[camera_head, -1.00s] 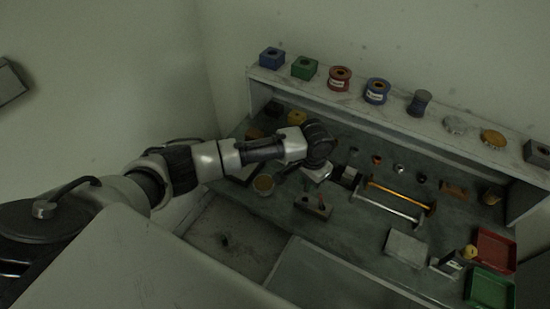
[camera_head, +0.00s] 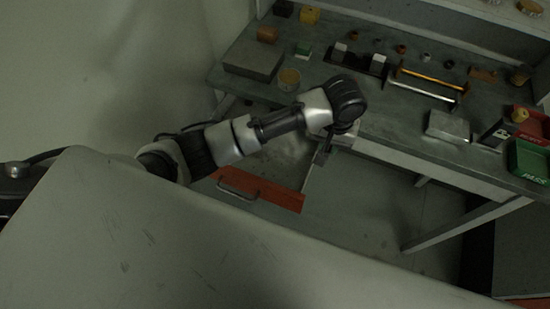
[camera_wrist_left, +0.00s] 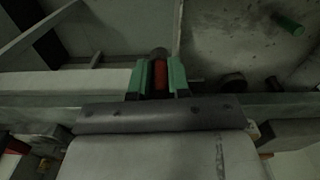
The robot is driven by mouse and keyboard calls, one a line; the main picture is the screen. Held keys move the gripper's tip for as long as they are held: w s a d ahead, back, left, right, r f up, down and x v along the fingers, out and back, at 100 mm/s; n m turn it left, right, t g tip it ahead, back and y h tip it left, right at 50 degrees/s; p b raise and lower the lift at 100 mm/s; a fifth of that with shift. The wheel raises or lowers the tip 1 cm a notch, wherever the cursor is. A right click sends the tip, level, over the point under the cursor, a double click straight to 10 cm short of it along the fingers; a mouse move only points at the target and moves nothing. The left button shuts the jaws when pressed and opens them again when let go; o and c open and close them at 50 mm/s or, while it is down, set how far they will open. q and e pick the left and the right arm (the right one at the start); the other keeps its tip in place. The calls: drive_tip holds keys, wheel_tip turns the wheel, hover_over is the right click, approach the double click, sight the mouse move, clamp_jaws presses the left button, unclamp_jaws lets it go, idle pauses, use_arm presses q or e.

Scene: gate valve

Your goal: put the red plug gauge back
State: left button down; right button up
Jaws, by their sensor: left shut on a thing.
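In the left wrist view, a red piece (camera_wrist_left: 160,74), seemingly the red plug gauge, is between the two green finger pads of my left gripper (camera_wrist_left: 160,82). The gripper is shut on it. A grey rounded end of the held piece shows beyond the pads. In the head view my left gripper (camera_head: 324,153) is at the front edge of the workbench, mostly hidden behind my wrist, and the red piece cannot be made out there. My right gripper is in neither view.
A green cylinder (camera_wrist_left: 288,24) and a dark round thing (camera_wrist_left: 232,83) show in the wrist view. A green tray (camera_head: 530,160), grey block (camera_head: 447,127) and rods (camera_head: 430,82) are on the right.

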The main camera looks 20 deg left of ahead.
use_arm(q)
drive_tip(key=a+f, duration=0.2)
drive_tip(key=a, duration=0.1)
drive_tip(key=a+f+p, duration=0.1)
drive_tip(key=a+f, duration=0.1)
drive_tip(key=a, duration=0.2)
drive_tip(key=a+f+p, duration=0.1)
drive_tip(key=a+f, duration=0.1)
drive_tip(key=a, duration=0.1)
drive_tip(key=shift+s+a, duration=0.15)
drive_tip(key=shift+s, duration=0.2)
drive_tip(key=shift+a+f, duration=0.15)
drive_tip(key=shift+a, duration=0.05)
wheel_tip(320, 180, down, 4)
drive_tip(key=shift+f+p, duration=0.1)
drive_tip(key=shift+p, duration=0.2)
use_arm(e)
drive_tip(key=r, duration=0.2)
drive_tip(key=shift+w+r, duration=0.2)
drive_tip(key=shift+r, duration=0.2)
use_arm(q)
drive_tip(key=c, duration=1.5)
unclamp_jaws()
drive_tip(key=shift+f, duration=0.15)
drive_tip(key=o, duration=0.4)
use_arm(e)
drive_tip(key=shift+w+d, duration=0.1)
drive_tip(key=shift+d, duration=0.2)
